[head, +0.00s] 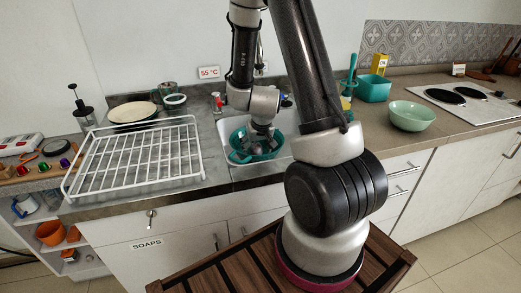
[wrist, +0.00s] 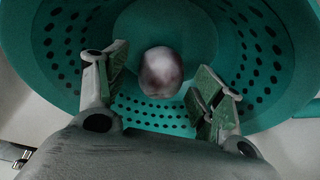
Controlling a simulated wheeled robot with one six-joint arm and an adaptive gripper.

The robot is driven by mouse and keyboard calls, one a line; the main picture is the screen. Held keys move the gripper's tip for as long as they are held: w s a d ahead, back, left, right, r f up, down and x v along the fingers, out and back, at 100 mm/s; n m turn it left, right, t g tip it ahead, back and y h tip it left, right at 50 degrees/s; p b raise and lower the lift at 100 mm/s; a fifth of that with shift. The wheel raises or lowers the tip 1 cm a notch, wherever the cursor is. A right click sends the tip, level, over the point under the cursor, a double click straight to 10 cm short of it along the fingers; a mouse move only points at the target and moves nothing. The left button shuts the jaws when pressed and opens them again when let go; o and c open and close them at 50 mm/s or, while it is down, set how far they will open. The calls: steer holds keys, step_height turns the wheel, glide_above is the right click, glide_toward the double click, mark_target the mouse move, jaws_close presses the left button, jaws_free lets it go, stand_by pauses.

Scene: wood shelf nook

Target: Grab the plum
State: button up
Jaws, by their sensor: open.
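The plum (wrist: 161,72) is round, dark purple with a pale highlight. In the wrist view it lies inside a teal colander (wrist: 55,45) with rows of holes. My gripper (wrist: 160,92) is open, with one finger to each side of the plum in the picture; no contact is visible. In the head view my gripper (head: 262,136) reaches down into the colander (head: 240,157), which sits in the sink (head: 226,133). The plum cannot be made out in the head view.
A white wire rack (head: 135,160) stands on the counter left of the sink. A pale green bowl (head: 411,115) and a teal container (head: 374,88) are to the right, near a white cooktop (head: 470,108). The colander wall surrounds my fingers.

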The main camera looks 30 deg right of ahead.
steer(key=c, duration=1.2)
steer(key=shift+r, duration=0.2)
steer(key=shift+r, duration=0.5)
steer(key=shift+r, duration=0.15)
